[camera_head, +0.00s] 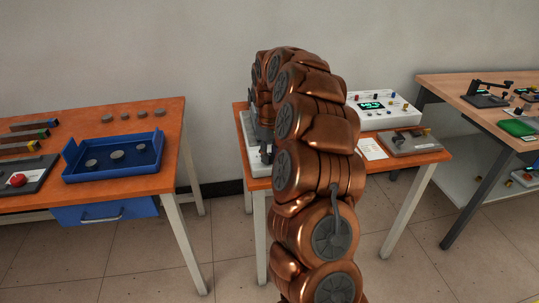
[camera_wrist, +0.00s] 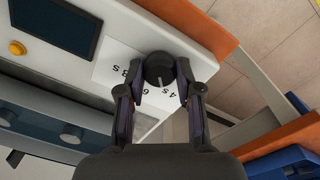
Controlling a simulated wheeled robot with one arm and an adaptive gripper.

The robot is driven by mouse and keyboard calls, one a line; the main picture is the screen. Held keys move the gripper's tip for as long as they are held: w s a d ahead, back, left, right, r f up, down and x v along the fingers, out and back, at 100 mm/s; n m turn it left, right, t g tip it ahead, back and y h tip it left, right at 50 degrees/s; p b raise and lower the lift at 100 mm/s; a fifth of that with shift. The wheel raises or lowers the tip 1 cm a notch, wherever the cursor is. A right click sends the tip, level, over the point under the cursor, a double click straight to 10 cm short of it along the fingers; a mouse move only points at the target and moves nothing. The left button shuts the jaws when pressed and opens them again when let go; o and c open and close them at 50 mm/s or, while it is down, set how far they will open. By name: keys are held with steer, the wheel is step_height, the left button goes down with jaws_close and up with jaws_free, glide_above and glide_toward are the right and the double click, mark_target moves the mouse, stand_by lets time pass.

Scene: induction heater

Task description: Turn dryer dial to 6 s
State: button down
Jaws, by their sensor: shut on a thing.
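The black dryer dial (camera_wrist: 158,66) is in the wrist view, on a white panel. Its white pointer line points down the picture, between the printed "4 s" and "6" marks. An "8 s" mark is further up to the left on the white label (camera_wrist: 110,68). My gripper (camera_wrist: 158,73) has a finger on either side of the dial and is shut on it. In the head view, the white dryer housing (camera_head: 247,145) shows only in part on the middle table; my copper arm hides the dial.
A dark screen (camera_wrist: 57,27) and yellow button (camera_wrist: 17,47) share the dryer's panel. A white instrument box (camera_head: 383,108) and grey board (camera_head: 410,141) occupy the middle table's right side. A blue tray (camera_head: 112,174) is on the left table. Floor shows between the tables.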

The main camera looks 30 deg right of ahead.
steer(key=m+b, duration=0.2)
steer(key=m, duration=0.1)
steer(key=shift+f+m, duration=0.1)
steer(key=shift+m, duration=0.2)
steer(key=shift+m+b, duration=0.8)
steer(key=shift+m, duration=1.4)
steer(key=c, duration=0.8)
jaws_free()
steer(key=shift+o, duration=0.2)
step_height(320, 180, up, 12)
steer(key=shift+w+a, duration=0.15)
